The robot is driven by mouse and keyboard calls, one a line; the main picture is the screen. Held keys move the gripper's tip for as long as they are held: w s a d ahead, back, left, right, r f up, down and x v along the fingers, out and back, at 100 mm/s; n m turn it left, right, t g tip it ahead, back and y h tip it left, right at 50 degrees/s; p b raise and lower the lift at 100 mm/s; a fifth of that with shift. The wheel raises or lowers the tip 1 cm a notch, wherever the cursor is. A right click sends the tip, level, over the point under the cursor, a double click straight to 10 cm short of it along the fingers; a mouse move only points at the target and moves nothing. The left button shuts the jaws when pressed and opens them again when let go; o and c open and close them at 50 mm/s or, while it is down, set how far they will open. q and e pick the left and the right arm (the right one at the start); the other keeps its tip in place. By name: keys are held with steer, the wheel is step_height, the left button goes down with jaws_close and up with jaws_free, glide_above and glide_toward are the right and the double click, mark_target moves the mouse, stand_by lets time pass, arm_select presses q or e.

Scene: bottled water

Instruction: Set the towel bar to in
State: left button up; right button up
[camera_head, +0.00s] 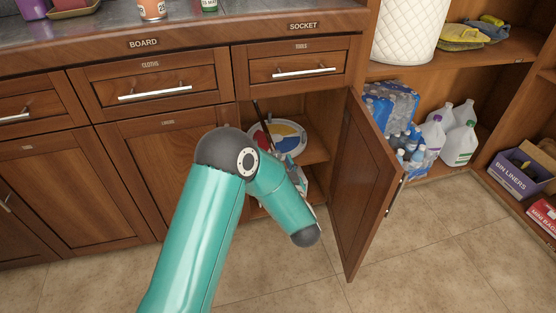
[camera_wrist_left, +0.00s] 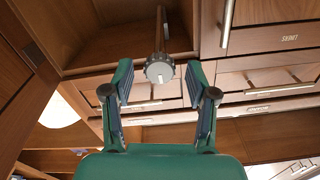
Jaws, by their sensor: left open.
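In the left wrist view, a grey ridged round knob (camera_wrist_left: 159,70) sits at the end of a thin bar (camera_wrist_left: 159,30), which looks like the towel bar. My left gripper (camera_wrist_left: 158,85) is open, with one finger on each side of the knob and a gap to both. In the head view, my left arm reaches down in front of the open lower cabinet and hides most of its gripper. A dark rod (camera_head: 259,113) shows inside the cabinet near the top; I cannot tell whether it is the towel bar. My right gripper is not in view.
The cabinet door (camera_head: 366,190) stands open to the right of my arm. A plate with coloured patches (camera_head: 290,138) is on the cabinet shelf. Water bottles (camera_head: 410,150) and white jugs (camera_head: 460,140) stand on the right shelf. The floor in front is clear.

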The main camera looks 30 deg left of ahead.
arm_select(q)
steer(key=shift+x, duration=1.45)
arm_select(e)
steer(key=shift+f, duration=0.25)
arm_select(q)
steer(key=shift+c, duration=0.2)
